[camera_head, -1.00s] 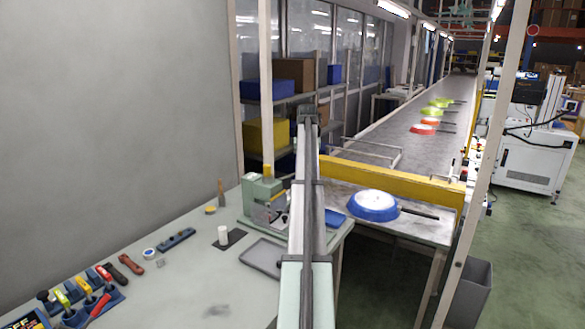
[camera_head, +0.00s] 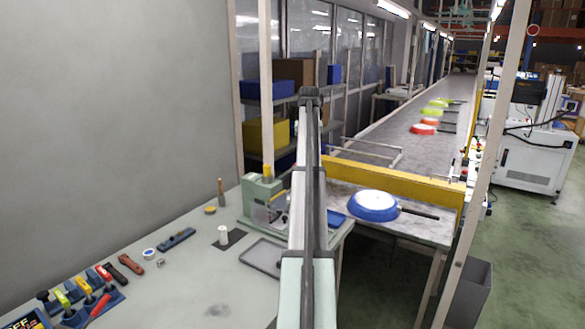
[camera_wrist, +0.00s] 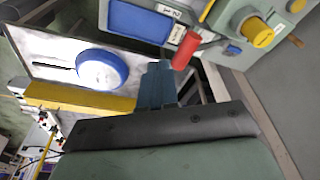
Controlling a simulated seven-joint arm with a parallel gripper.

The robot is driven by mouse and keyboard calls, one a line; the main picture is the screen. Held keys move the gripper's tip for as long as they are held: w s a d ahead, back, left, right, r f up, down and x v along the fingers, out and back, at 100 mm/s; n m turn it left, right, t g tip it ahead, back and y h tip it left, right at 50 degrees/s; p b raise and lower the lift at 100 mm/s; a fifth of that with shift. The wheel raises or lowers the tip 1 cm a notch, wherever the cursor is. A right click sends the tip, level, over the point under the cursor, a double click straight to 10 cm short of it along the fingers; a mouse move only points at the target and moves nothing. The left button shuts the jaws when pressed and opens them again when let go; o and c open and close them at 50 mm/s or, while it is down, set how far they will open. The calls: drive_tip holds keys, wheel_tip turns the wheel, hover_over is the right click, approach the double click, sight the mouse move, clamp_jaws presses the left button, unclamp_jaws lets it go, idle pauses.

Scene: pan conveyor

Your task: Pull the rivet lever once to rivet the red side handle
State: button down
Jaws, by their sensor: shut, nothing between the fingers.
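The green rivet press (camera_head: 262,196) stands at the right end of the workbench, partly hidden behind my arm in the head view. In the wrist view the press (camera_wrist: 228,18) is at the upper right, with a yellow knob. A red cylindrical grip (camera_wrist: 186,50), seemingly the lever's, sticks out beside it. My gripper (camera_wrist: 157,72) is shut and empty, with its fingertips just left of the red grip; I cannot tell if they touch. A red handle (camera_head: 98,308) sits in the rack at the lower left. The rivet spot is not visible.
A blue bin (camera_wrist: 137,22) is near my fingers.

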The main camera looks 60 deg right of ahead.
drive_tip(key=v, duration=0.3)
drive_tip(key=d+v, duration=0.1)
drive_tip(key=v, duration=0.1)
drive_tip(key=shift+r, duration=0.1)
idle(0.7)
